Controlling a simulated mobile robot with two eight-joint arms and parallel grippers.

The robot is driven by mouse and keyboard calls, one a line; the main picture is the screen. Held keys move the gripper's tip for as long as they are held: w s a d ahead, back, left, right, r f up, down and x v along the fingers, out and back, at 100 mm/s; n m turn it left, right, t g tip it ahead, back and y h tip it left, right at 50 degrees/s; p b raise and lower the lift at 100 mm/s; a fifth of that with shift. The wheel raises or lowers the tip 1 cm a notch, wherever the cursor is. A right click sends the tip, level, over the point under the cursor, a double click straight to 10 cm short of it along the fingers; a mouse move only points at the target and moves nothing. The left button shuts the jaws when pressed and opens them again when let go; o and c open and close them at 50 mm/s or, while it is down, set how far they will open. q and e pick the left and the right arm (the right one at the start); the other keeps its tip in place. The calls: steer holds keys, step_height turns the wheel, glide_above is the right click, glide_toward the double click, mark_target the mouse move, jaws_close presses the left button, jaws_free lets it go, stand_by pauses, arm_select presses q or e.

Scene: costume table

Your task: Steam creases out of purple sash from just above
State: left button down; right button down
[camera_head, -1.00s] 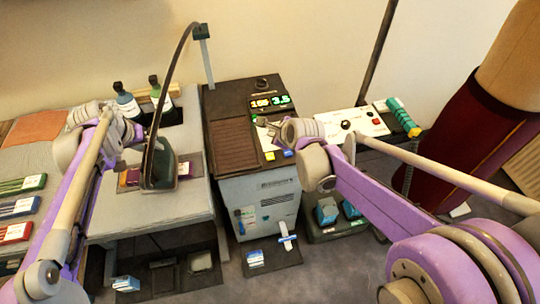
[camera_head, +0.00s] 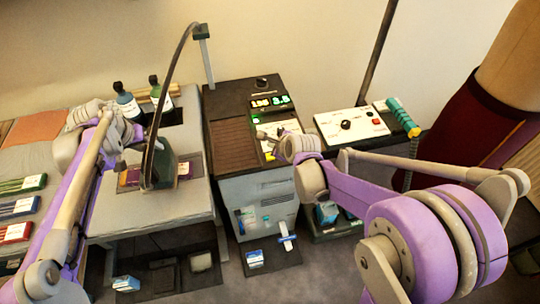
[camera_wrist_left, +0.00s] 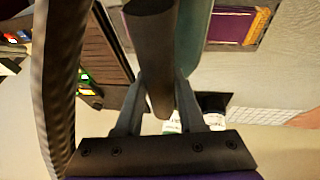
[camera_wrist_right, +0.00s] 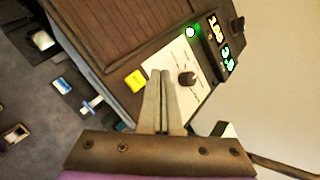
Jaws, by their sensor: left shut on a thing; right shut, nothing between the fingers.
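The purple sash (camera_head: 130,176) lies on the grey table, partly hidden by the iron. It also shows in the left wrist view (camera_wrist_left: 232,25), purple with a gold edge. The dark green steam iron (camera_head: 162,165) is at the sash's right part; whether it touches the cloth I cannot tell. My left gripper (camera_head: 137,136) is shut on the iron's dark handle (camera_wrist_left: 152,50). My right gripper (camera_wrist_right: 163,75) is shut and empty, its tips over the white control panel (camera_wrist_right: 186,72) of the steam station (camera_head: 232,140), between a yellow button (camera_wrist_right: 136,79) and a black knob (camera_wrist_right: 187,78).
A dark hose (camera_head: 178,60) arcs from the iron to a post (camera_head: 204,55). Bottles (camera_head: 126,103) stand behind the sash. A lit display (camera_head: 270,102) and green light (camera_wrist_right: 190,32) show on the station. A white control box (camera_head: 350,125) stands right of it.

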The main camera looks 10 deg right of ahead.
mark_target(272, 158)
steer(key=shift+f, duration=1.75)
steer(key=shift+f, duration=0.85)
stand_by(2.8)
steer(key=shift+r, duration=0.1)
stand_by(1.4)
steer(key=shift+r, duration=0.8)
steer(key=shift+r, duration=0.1)
